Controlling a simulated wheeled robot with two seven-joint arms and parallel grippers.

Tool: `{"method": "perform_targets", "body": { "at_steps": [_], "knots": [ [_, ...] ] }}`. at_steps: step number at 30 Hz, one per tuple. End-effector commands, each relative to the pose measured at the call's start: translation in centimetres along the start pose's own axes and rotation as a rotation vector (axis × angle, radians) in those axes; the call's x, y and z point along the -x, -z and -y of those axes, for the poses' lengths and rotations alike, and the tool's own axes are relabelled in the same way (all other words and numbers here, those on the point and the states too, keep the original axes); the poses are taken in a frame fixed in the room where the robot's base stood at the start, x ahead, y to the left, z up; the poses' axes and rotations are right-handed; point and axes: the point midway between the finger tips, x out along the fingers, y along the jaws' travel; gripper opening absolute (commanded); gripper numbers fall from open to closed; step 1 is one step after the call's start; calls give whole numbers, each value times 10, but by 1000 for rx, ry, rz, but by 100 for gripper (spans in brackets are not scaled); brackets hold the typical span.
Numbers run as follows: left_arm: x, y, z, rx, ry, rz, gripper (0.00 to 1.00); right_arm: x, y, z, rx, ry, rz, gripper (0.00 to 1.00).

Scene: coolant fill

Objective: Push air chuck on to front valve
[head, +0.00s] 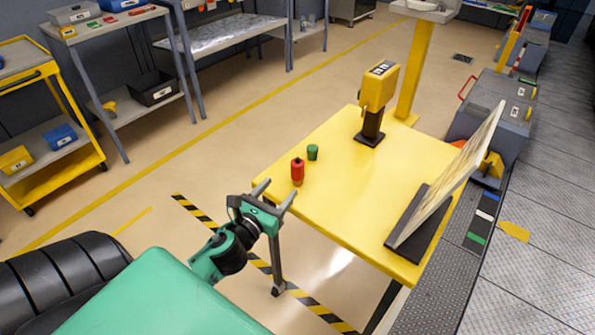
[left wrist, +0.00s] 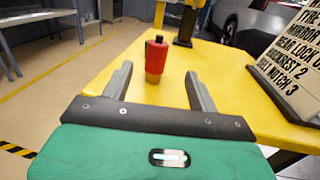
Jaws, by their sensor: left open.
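A red cylinder (head: 297,170) with a dark top and a tan lower part stands upright near the left edge of the yellow table; it also shows in the left wrist view (left wrist: 157,58). I cannot tell whether it is the air chuck. A small green cylinder (head: 312,152) stands just behind it. My left gripper (head: 277,189) is open and empty at the table's near-left edge, its fingers pointing toward the red cylinder. In the left wrist view the cylinder appears between the fingertips (left wrist: 158,70), seemingly beyond them. I cannot identify a front valve. My right gripper is not in view.
A yellow device on a black stand (head: 378,87) is at the table's back. A tilted sign board (head: 450,180) with printed text, seen in the left wrist view (left wrist: 290,65), stands on the right. The yellow table (head: 350,205) is clear between them. A yellow cart (head: 75,120) stands left.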

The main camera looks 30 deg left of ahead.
Motion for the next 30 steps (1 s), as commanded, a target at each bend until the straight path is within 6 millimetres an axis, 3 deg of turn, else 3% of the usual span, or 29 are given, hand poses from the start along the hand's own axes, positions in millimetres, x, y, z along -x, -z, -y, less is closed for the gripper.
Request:
{"method": "perform_targets", "body": {
  "at_steps": [12,22,30],
  "knots": [
    [-62,-1,-1,4,-2,0,60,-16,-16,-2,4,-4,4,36],
    [-83,0,-1,5,-2,-1,60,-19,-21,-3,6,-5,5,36],
    [-118,-1,-4,6,-3,-1,60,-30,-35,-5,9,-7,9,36]
  ]
}}
